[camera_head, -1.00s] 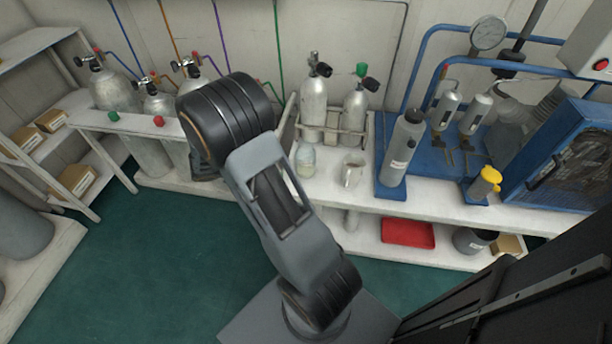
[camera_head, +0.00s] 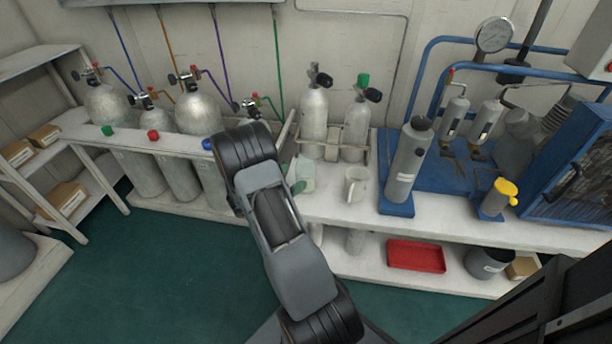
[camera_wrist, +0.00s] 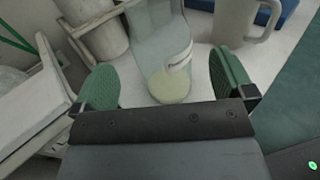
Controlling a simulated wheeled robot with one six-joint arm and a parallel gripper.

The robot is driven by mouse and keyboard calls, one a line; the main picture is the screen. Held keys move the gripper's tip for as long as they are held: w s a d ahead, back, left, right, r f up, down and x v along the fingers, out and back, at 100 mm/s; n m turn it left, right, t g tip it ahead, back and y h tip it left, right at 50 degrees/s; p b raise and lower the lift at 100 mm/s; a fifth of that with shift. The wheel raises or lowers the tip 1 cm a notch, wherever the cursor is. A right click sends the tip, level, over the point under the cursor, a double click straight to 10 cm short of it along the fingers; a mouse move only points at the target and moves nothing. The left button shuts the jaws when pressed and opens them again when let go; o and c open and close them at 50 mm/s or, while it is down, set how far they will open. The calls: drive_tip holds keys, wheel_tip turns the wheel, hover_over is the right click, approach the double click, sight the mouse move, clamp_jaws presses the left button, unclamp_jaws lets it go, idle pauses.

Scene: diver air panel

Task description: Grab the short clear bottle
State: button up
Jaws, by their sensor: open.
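The short clear bottle (camera_wrist: 160,50) has pale yellowish liquid at its bottom and a white label with dark print. It stands on the white bench, and its top is cut off in the wrist view. My gripper (camera_wrist: 165,82) is open, with green pads on both sides of the bottle's near side. Gaps show between the bottle and both pads. In the head view the bottle (camera_head: 306,173) stands left of the mug, and my arm partly hides the gripper (camera_head: 297,187) beside it.
A white mug (camera_head: 355,184) stands just right of the bottle, its handle showing in the wrist view (camera_wrist: 238,22). Two grey cylinders in a rack (camera_head: 333,150) stand behind. A grey canister (camera_head: 407,160) is farther right. A rail and cylinders (camera_head: 198,112) lie left.

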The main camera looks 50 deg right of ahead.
sight(297, 173)
drive_tip(key=shift+s+d+b, duration=0.15)
drive_tip(key=shift+d+b, duration=0.15)
drive_tip(key=shift+d, duration=0.6)
drive_tip(key=shift+s+d+b, duration=0.2)
drive_tip(key=shift+d+b, duration=0.05)
drive_tip(key=shift+d, duration=0.7)
drive_tip(key=shift+s+d+b, duration=0.15)
drive_tip(key=shift+d+b, duration=0.15)
drive_tip(key=shift+d, duration=0.6)
drive_tip(key=c, duration=1)
drive_tip(key=shift+r, duration=0.25)
